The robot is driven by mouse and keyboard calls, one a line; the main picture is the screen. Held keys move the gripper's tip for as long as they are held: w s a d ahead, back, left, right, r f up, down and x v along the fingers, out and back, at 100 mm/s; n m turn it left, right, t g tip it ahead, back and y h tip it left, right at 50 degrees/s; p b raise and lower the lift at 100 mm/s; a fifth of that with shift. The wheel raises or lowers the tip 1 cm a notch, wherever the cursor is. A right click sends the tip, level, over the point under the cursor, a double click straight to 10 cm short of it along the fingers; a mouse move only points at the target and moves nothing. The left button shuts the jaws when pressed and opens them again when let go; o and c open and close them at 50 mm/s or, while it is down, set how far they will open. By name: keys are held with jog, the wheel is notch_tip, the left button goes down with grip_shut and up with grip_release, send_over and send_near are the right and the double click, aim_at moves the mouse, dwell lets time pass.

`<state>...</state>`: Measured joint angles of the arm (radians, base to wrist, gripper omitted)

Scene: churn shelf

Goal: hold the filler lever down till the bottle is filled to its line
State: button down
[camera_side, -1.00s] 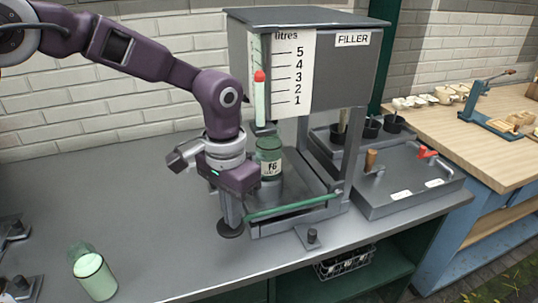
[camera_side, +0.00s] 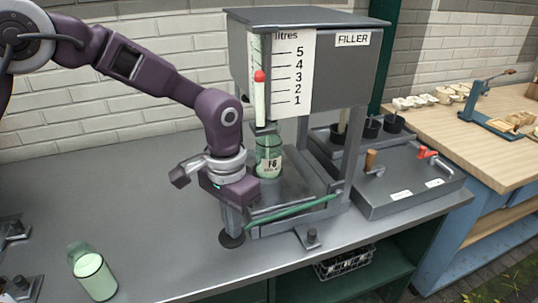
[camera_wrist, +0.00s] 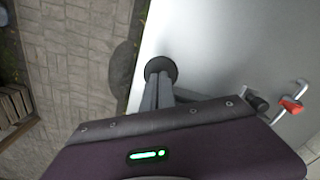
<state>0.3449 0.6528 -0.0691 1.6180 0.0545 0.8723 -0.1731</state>
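A green-tinted bottle (camera_side: 269,158) with a white label stands upright under the dark grey filler (camera_side: 352,72). A green lever bar (camera_side: 293,208) runs across the filler's front and slopes down to the left. My gripper (camera_side: 232,234) points down at the bar's left end, its fingers together and nothing seen between them. The fingertips meet a round black pad (camera_side: 231,240), which also shows in the wrist view (camera_wrist: 160,68). Whether pad and lever are joined is hidden.
A bottle of pale liquid (camera_side: 94,273) stands front left. A wooden bench (camera_side: 500,150) is farther right. The counter's left middle is clear.

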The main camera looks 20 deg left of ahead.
jog(key=shift+f, duration=0.95)
dwell(5.7)
